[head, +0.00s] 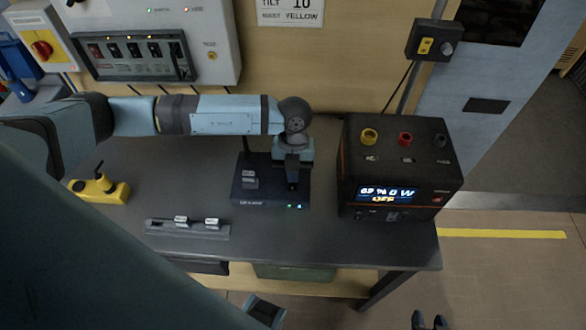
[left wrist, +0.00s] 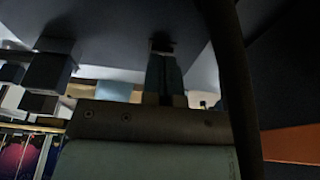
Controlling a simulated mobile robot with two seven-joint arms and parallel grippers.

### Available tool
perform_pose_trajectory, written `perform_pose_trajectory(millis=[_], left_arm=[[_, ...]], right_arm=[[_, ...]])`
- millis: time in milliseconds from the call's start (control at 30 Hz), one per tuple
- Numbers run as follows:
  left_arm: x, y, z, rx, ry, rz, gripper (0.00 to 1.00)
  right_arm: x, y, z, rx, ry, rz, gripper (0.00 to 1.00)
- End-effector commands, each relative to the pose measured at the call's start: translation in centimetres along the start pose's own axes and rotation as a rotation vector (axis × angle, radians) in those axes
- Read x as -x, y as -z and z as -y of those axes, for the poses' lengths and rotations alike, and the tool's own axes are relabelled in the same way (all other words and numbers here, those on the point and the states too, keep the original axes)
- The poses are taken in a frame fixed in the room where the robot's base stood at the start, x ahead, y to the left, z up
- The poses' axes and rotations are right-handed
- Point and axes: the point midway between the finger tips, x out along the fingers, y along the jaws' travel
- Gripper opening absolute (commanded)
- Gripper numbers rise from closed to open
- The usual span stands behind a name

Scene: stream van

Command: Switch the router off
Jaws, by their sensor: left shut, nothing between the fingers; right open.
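The router (head: 240,194) is a dark blue box on the grey bench, with small green and bluish lights lit at its front right edge. A grey switch-like block (head: 249,180) stands on its left part. My left gripper (head: 292,186) points down over the router's right part, fingers shut and empty. The fingers (left wrist: 165,75) also show in the left wrist view, with their tips at or very near a dark surface; contact is unclear. The gripper hides part of the router top. My right gripper (head: 430,322) is open at the bottom edge, off the bench and empty.
A black power station (head: 398,165) reading "OFF" stands right of the router. A grey strip with two sliders (head: 188,228) and a yellow device (head: 100,188) lie left. A wall switch panel (head: 135,55) is behind. Clear bench lies between strip and router.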

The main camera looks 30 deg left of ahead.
Motion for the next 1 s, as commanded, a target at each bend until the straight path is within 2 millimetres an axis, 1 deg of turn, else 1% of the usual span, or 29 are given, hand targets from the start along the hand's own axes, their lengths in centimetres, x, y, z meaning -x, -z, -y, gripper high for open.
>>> perform_pose_trajectory(millis=[133,233,300,467,667,867,1000], left_arm=[[-0.2,-0.1,0.0,0.0,0.0,0.0,0.0],[-1.1,-0.7,0.0,0.002,0.0,-0.013,0.0],[-0.7,-0.6,0.0,0.0,0.0,-0.021,0.0],[-0.8,-0.6,0.0,-0.001,0.0,-0.02,0.0],[-0.6,-0.1,0.0,-0.001,-0.001,-0.02,0.0],[-0.5,0.9,0.0,0.0,-0.001,-0.022,0.0],[-0.6,1.1,0.0,0.0,-0.001,-0.021,0.0]], right_arm=[[-0.1,-0.2,0.0,0.0,0.0,0.001,0.43],[-0.4,-0.7,0.0,-0.003,0.001,0.004,0.43],[-0.2,-0.5,0.0,-0.003,0.001,0.008,0.43],[-0.2,-0.4,0.0,-0.004,0.001,0.006,0.43],[0.0,0.0,0.0,-0.004,0.001,0.005,0.43],[0.4,0.6,0.1,-0.004,0.002,0.004,0.43],[0.4,0.6,0.1,-0.005,0.002,0.003,0.43]])
